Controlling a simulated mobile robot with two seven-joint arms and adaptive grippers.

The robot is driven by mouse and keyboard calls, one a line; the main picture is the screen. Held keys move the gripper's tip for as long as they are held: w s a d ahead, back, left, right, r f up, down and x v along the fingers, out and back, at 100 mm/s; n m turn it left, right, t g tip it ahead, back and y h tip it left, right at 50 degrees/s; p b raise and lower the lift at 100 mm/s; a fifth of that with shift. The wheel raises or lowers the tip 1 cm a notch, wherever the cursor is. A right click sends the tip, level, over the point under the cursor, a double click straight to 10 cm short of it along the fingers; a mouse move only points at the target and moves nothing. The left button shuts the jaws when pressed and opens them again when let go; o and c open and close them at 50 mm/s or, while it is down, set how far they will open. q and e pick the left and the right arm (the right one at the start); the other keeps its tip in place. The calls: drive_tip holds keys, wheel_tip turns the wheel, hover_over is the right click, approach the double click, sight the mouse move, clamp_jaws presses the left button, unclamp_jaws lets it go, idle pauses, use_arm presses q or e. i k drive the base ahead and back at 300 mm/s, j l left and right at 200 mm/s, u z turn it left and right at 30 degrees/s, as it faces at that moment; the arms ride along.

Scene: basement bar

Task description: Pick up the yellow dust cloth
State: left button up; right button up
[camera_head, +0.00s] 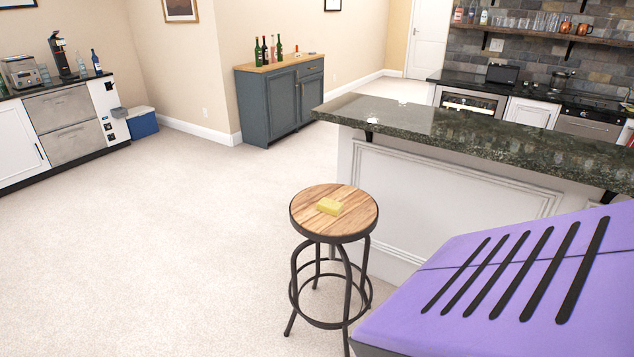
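The yellow dust cloth (330,206) is a small, folded-looking yellow block. It lies on the round wooden seat of a bar stool (308,217), near the middle of the seat. The stool has a dark metal frame with a ring low on its legs. Nothing covers the cloth. Neither of my grippers shows in the head view.
A bar counter with a dark granite top (470,133) stands right behind the stool. A blue-grey cabinet (284,102) with bottles stands at the back. A blue cooler (142,124) sits at the left. Open carpet (170,240) lies left of the stool. A purple slotted surface fills the lower right.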

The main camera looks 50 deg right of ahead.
sight(334, 207)
drive_tip(key=i+z, duration=0.4)
drive_tip(key=i+j+z, duration=0.1)
drive_tip(key=i+z, duration=0.2)
drive_tip(key=z, duration=0.15)
drive_tip(key=i+j+z, duration=0.2)
drive_tip(key=z, duration=0.2)
drive_tip(key=i+j+z, duration=0.1)
drive_tip(key=i+z, duration=0.15)
drive_tip(key=z, duration=0.2)
drive_tip(key=i+j+z, duration=0.2)
drive_tip(key=z, duration=0.25)
drive_tip(key=i+j+z, duration=0.2)
drive_tip(key=z, duration=0.25)
